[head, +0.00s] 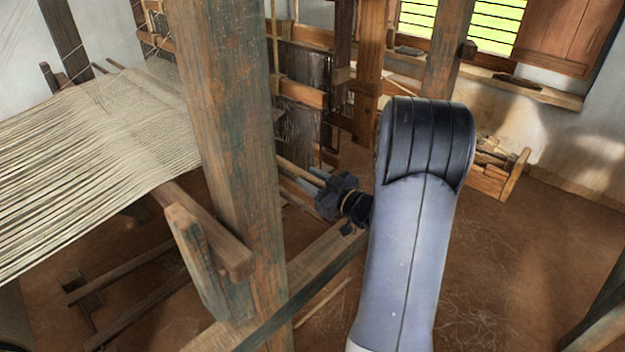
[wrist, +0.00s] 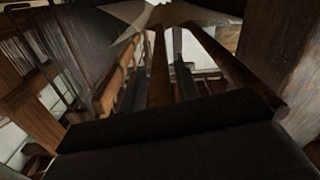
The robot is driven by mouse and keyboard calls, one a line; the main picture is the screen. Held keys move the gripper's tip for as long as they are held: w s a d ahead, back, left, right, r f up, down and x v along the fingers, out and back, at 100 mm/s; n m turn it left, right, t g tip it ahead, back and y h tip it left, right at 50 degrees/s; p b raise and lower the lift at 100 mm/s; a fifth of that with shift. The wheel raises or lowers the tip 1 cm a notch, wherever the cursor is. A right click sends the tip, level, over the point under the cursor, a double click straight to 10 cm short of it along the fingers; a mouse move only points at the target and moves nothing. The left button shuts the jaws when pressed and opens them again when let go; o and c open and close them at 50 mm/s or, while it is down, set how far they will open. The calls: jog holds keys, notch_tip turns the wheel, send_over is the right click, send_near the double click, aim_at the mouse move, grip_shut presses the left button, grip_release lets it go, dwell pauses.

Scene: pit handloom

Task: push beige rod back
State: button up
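A pale beige rod (head: 299,171) shows in the head view between the thick wooden post and my gripper. Its right end meets or passes behind my gripper; I cannot tell if they touch. My dark gripper (head: 334,192) points left towards the loom, just right of the post.
The thick upright post (head: 232,120) stands close on the left of my gripper. A low beam (head: 325,254) runs below it. Pale warp threads (head: 100,150) stretch at the left. A wooden box (head: 495,172) sits by the wall. Brown floor at the right is clear.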

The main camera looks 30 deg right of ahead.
grip_shut()
jog(key=shift+s+a+f+b, duration=0.1)
jog(key=shift+s+a+b, duration=0.15)
jog(key=shift+a, duration=0.3)
jog(key=shift+s+a+r+b, duration=0.15)
jog(key=shift+a+b, duration=0.1)
jog(key=shift+a, duration=0.3)
jog(key=shift+s+a+f+b, duration=0.15)
jog(key=shift+s+a+b, duration=0.1)
jog(key=shift+a, duration=0.3)
jog(key=shift+o, duration=1.3)
grip_release()
jog(key=shift+d, duration=0.1)
